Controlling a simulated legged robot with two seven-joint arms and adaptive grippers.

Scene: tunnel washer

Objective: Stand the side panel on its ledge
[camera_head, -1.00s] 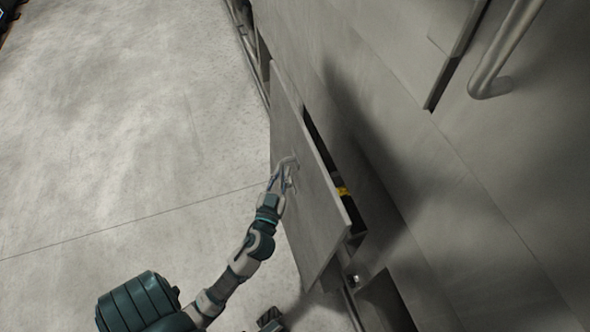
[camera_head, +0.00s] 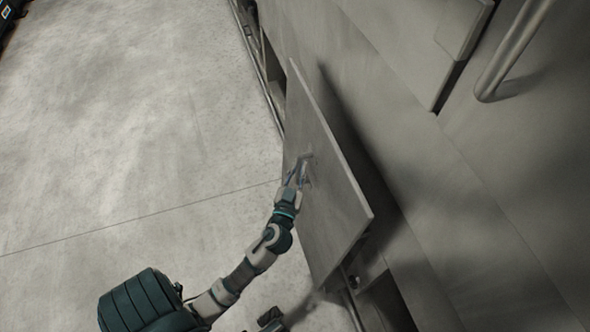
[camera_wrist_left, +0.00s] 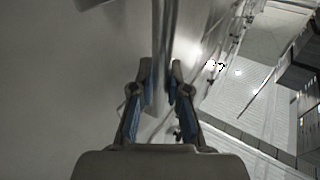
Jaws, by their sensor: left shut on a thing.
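The side panel (camera_head: 335,215) is a flat grey metal sheet beside the washer's lower side, tilted in the head view. Its handle (camera_head: 307,160) is on the face toward me. My left gripper (camera_head: 301,172) is shut on this handle. In the left wrist view, the fingers of my left gripper (camera_wrist_left: 160,85) sit on both sides of the handle bar, and the panel's grey face (camera_wrist_left: 60,85) fills the left. The panel hides most of the opening behind it. The ledge cannot be made out clearly. My right gripper is not in view.
The washer's grey wall (camera_head: 450,180) rises along the right, with a long bar handle (camera_head: 515,50) at the upper right. A dark opening (camera_head: 388,300) shows below the panel.

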